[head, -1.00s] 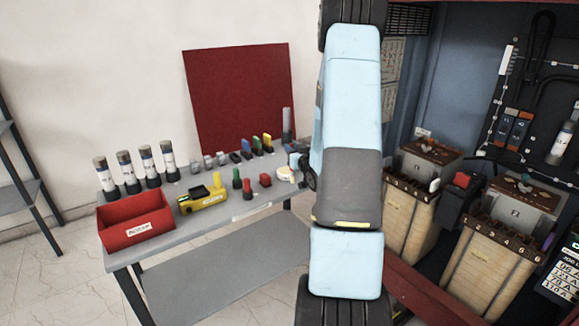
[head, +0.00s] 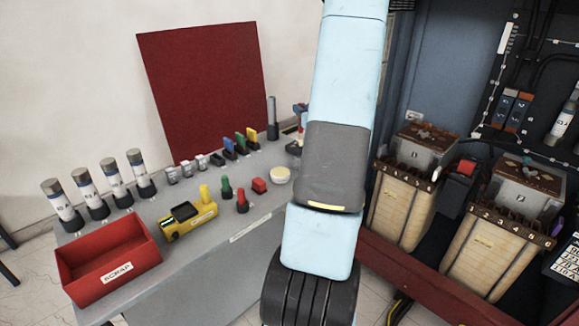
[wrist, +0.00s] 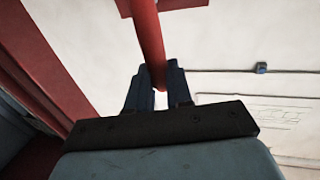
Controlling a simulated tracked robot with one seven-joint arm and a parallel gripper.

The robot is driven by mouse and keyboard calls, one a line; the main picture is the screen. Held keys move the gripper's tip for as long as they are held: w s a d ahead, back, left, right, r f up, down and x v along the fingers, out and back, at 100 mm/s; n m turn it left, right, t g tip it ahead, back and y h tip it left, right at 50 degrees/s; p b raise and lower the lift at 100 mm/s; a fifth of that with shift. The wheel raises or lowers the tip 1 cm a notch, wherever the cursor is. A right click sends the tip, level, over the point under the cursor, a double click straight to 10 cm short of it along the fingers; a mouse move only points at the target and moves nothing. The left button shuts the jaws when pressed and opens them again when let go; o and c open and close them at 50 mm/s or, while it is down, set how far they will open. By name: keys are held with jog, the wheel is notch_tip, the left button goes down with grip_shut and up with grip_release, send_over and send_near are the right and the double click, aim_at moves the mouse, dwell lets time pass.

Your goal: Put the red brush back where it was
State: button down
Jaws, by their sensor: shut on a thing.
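In the wrist view my gripper (wrist: 157,88) has its two dark fingers shut on a red rod-like handle, which I take as the red brush (wrist: 150,45). The handle runs away from the fingers to a wider red part at the top edge of the picture, which is cut off. I cannot see bristles. In the head view my light blue and grey arm stands upright in the middle, and the gripper and brush are not clearly visible there.
A grey table on the left holds a red scrap bin (head: 108,262), a yellow tool (head: 188,218), several cylinders and small coloured parts. A red panel (head: 203,85) stands behind it. On the right, an open cabinet holds transformers (head: 405,190). Pale floor shows at lower left.

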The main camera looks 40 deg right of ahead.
jog(key=shift+w+a, duration=0.3)
jog(key=shift+a, duration=0.05)
notch_tip(320, 180, down, 10)
jog(key=shift+r, duration=0.2)
dwell(0.5)
jog(key=shift+a+f, duration=0.1)
jog(key=shift+f, duration=0.1)
jog(key=c, duration=0.9)
grip_release()
